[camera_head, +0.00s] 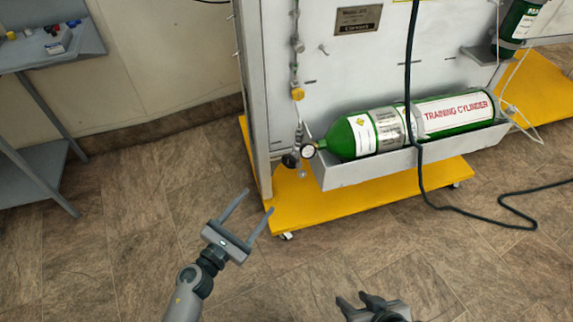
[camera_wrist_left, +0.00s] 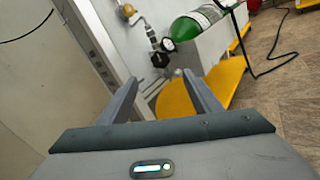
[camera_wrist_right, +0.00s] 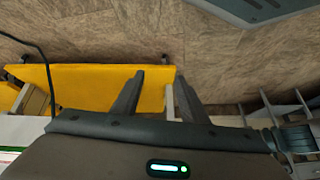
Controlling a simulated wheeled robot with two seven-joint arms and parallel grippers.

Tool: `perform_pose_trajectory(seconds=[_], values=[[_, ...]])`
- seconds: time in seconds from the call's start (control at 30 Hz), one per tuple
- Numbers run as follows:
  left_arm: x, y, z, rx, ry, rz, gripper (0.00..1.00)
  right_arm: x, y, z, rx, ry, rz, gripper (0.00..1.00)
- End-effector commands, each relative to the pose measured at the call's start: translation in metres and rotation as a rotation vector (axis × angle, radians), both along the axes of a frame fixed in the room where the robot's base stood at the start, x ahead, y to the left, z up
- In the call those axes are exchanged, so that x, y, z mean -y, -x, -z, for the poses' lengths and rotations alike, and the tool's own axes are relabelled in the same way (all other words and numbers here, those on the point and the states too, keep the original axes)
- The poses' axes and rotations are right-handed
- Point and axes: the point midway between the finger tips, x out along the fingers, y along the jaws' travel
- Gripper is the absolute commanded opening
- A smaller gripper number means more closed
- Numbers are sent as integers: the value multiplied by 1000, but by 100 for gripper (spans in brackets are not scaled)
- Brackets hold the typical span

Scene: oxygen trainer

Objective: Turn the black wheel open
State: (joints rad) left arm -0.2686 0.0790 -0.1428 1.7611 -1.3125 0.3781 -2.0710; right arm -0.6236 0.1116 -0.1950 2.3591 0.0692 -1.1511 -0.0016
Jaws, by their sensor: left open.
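The black wheel (camera_head: 290,160) is a small dark knob on the valve piping, just left of a round gauge (camera_head: 308,150) at the neck of the green training cylinder (camera_head: 375,132). In the left wrist view the black wheel (camera_wrist_left: 159,60) shows beyond and between the fingers, with the gauge (camera_wrist_left: 168,45) to its right. My left gripper (camera_head: 259,200) is open and empty, in front of and below the wheel, apart from it. My right gripper (camera_wrist_right: 160,74) is open and empty, low at the bottom of the head view and far from the wheel.
The cylinder lies in a grey tray (camera_head: 340,178) above a yellow wheeled base (camera_head: 345,207). A black hose (camera_head: 418,165) hangs over the cylinder and runs across the floor. A grey shelf stand (camera_head: 85,42) with small items is at the left. Open floor lies in front.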

Motion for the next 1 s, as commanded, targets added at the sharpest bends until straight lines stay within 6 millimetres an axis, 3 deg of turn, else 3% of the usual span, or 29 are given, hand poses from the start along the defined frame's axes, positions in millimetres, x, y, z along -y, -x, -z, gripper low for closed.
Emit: perform_pose_trajectory(seconds=[0.27,1.0], values=[[13,-23,-2,1,3,0,58,4,2,0,-20,13,3,40],[76,-131,0,0,3,-1,58,11,7,3,-57,34,7,40]])
